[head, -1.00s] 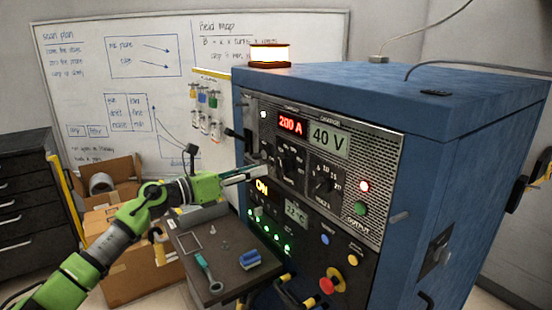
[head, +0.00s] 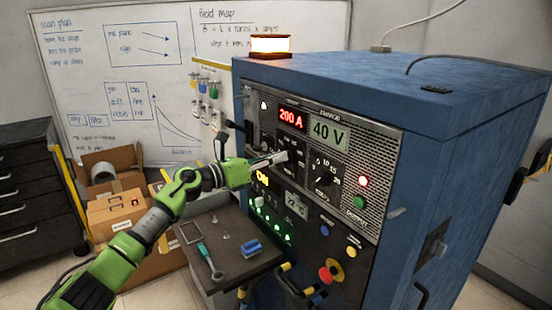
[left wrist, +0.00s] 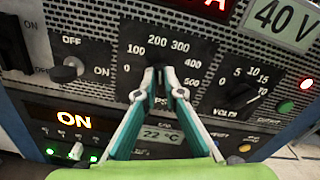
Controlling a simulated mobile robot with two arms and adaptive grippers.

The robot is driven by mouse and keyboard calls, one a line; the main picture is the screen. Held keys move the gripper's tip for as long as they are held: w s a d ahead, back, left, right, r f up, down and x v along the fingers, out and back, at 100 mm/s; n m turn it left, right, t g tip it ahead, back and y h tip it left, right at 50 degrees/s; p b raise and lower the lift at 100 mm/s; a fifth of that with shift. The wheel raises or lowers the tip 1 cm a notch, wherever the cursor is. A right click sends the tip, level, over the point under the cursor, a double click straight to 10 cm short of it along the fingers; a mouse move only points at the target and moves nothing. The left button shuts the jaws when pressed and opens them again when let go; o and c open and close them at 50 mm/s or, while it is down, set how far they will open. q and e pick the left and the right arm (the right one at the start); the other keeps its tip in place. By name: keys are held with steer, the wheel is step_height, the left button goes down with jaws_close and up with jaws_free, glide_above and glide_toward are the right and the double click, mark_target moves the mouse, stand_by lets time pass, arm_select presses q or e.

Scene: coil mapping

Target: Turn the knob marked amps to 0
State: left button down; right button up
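The red display (head: 291,118) reads 200 A. My left gripper (left wrist: 159,72) has its two fingertips drawn close together at the knob, one on each side, with a thin dark part of it between them. In the head view my left gripper (head: 290,156) reaches the panel from the left. My right gripper is not in view.
The volts knob (left wrist: 241,97) is just right of the amps knob, and an OFF/ON switch (left wrist: 68,70) is to its left. A red emergency button (head: 328,275) is lower down. A small shelf (head: 222,275) with tools lies below my arm.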

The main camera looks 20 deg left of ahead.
arm_select(q)
steer(key=shift+n, duration=0.4)
steer(key=shift+w+a+f+n+p, duration=0.15)
steer(key=shift+n+p, duration=1.2)
steer(key=shift+n, duration=0.9)
steer(key=shift+a+f+n+p, duration=0.1)
steer(key=shift+n+p, duration=1.2)
steer(key=shift+n, duration=0.9)
steer(key=shift+w+a+f+n+p, duration=0.15)
steer(key=shift+n+p, duration=1.2)
steer(key=shift+n, duration=0.9)
steer(key=shift+d, duration=0.1)
steer(key=shift+f, duration=0.1)
steer(key=c, duration=2.1)
jaws_free()
steer(key=shift+c, duration=0.2)
steer(key=v, duration=1.2)
